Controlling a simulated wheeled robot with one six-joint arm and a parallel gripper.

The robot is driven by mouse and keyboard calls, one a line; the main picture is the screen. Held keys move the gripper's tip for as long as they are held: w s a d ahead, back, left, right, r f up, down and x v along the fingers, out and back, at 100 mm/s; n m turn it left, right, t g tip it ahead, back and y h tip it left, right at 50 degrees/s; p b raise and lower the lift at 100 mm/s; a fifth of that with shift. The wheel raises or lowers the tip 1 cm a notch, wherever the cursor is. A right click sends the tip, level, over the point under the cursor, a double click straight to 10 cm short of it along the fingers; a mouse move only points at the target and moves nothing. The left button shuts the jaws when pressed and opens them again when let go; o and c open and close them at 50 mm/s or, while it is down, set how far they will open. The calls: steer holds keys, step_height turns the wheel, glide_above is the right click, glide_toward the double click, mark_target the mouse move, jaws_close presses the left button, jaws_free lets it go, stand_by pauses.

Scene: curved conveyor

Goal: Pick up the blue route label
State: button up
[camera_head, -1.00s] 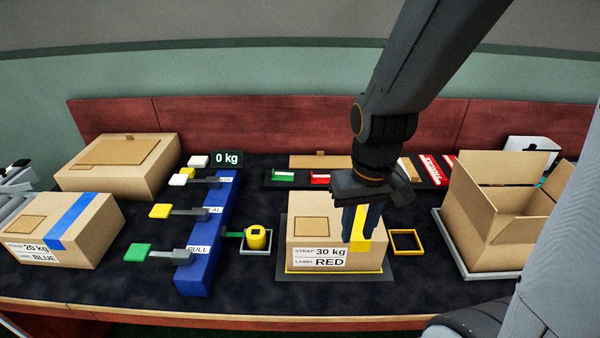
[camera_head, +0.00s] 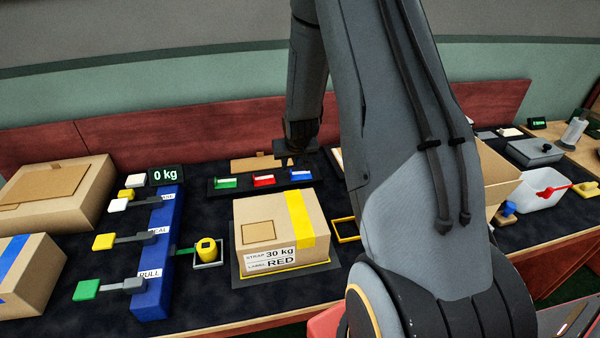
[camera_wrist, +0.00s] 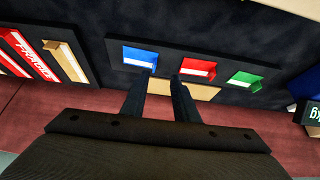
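The blue route label (camera_head: 300,175) lies at the right end of a dark holder strip (camera_head: 215,193) at the back of the table, beside a red label (camera_head: 263,181) and a green label (camera_head: 226,183). In the wrist view the blue label (camera_wrist: 140,58) is at the left of the row, with the red label (camera_wrist: 198,68) and green label (camera_wrist: 244,81) to its right. My gripper (camera_wrist: 163,82) is open and empty, its fingers apart. Its tips appear near the gap between blue and red. In the head view my gripper (camera_head: 292,160) is just behind the row, partly hidden.
A closed carton with yellow strap (camera_head: 280,225) stands in front of the labels. A blue lever block (camera_head: 158,260) is to the left. An open carton (camera_head: 495,180) is at the right, partly behind my arm. A red-white label (camera_wrist: 28,55) lies left in the wrist view.

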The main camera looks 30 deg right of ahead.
mark_target(292, 178)
steer(key=shift+d+p+x, duration=0.2)
steer(key=shift+p+x, duration=0.35)
steer(key=shift+x, duration=0.95)
steer(key=shift+d+p+x, duration=0.25)
steer(key=shift+p+x, duration=0.3)
steer(key=shift+x, duration=0.95)
steer(key=shift+d+p+x, duration=0.2)
steer(key=shift+p+x, duration=0.35)
steer(key=shift+x, duration=1)
steer(key=shift+w+r, duration=0.15)
steer(key=shift+r, duration=0.05)
jaws_close()
